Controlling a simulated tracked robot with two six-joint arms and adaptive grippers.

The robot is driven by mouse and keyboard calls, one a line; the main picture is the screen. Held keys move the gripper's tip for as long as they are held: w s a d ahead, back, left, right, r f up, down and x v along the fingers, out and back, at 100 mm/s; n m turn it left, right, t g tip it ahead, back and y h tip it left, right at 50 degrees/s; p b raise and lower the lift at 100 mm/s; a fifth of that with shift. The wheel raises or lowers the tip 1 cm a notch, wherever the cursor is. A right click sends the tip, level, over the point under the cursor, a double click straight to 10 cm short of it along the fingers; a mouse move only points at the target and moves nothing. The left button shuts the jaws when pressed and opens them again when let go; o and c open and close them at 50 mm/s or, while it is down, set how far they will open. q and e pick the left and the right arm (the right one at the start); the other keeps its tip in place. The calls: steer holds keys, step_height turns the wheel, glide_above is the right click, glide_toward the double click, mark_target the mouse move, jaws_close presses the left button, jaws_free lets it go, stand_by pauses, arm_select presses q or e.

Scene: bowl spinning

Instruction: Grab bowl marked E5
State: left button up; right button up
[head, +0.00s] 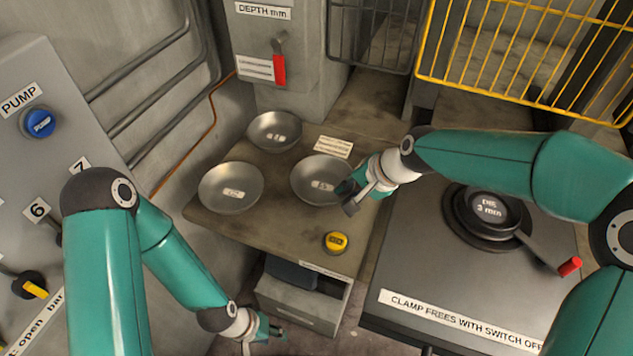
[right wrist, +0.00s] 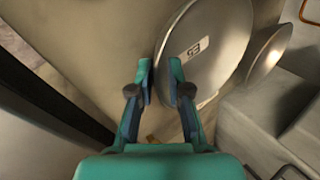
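A shallow grey metal bowl (head: 312,172) sits on the front right of a low table (head: 290,222); its label is too small to read surely in the head view. In the right wrist view this bowl (right wrist: 222,40) has a label that appears to read E5, turned over. My right gripper (head: 347,196) is at the bowl's right edge. In the right wrist view its two fingers (right wrist: 161,70) are apart, one over the bowl and one outside its rim; contact cannot be told. My left gripper (head: 272,331) is low, in front of the table, away from the bowls.
Two similar bowls stand at the back (head: 275,131) and left (head: 231,187). A yellow button (head: 336,241) is on the table's front. A black die (head: 485,212) with a red-tipped handle (head: 570,266) is at right. A yellow cage (head: 530,55) stands behind.

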steer(key=shift+w+a+f, duration=0.1)
steer(key=shift+w+f, duration=0.05)
steer(key=shift+f, duration=0.15)
jaws_close()
steer(key=shift+r, duration=0.1)
